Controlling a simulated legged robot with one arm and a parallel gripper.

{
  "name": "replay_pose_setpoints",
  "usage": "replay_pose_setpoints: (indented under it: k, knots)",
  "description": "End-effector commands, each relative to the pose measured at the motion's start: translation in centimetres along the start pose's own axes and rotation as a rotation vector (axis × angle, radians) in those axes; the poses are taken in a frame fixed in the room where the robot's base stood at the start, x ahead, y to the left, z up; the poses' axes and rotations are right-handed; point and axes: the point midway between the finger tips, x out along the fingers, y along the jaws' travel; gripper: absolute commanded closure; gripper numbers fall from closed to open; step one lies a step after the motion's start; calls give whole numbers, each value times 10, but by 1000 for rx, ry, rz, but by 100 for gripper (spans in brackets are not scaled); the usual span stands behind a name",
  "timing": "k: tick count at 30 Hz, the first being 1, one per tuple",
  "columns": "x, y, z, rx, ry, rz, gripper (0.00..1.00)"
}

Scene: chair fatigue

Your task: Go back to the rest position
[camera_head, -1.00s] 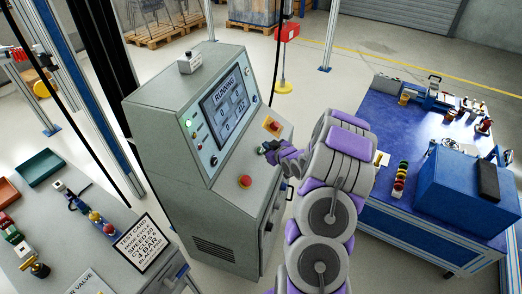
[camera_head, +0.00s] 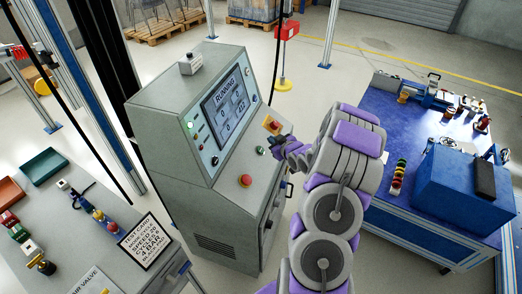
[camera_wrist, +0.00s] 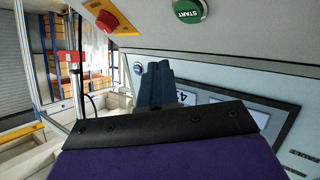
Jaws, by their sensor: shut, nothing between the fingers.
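My gripper (camera_head: 279,143) is just off the sloped panel of the grey control cabinet (camera_head: 232,178), close to the red button on a yellow plate (camera_head: 272,125). In the wrist view my gripper (camera_wrist: 158,80) has its dark fingers together, with nothing between them. The green START button (camera_head: 261,151) lies just left of my gripper in the head view, apart from it. It also shows at the top of the wrist view (camera_wrist: 190,9). The cabinet's screen (camera_head: 230,107) reads RUNNING.
A red button (camera_head: 245,181) sits lower on the panel. A blue workbench (camera_head: 410,211) with a blue box (camera_head: 468,190) stands at right. A grey table (camera_head: 82,242) with trays and a test card (camera_head: 145,242) is at left. Open floor lies behind the cabinet.

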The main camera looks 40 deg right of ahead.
Motion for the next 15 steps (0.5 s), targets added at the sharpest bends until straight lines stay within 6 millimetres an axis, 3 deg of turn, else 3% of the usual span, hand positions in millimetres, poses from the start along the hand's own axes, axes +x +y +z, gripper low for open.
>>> replay_pose_setpoints:
  k: [10, 15]
  knots:
    - [0, -1, -2, -1, -3, -1, 100]
    - [-2, -13, -19, -14, -67, -13, 100]
